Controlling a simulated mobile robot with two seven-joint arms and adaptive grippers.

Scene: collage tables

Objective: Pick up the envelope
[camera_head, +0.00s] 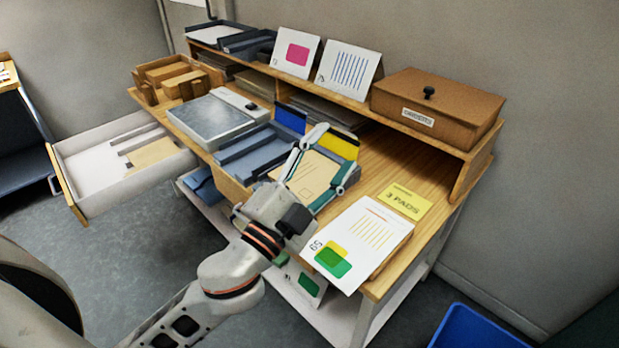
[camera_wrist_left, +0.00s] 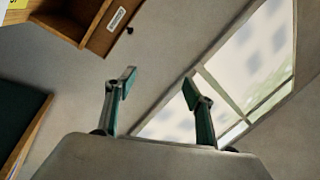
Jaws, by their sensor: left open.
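The envelope does not show in that view. I cannot tell the exact height of the gripper above the desk. My right gripper is not in view.
A brown lidded box (camera_head: 440,100) and propped cards (camera_head: 346,72) stand on the raised shelf. A printed sheet stack (camera_head: 355,240) and yellow note (camera_head: 404,201) lie right of the gripper. An open drawer (camera_head: 90,195) juts out left. A blue bin (camera_head: 475,328) stands at lower right.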

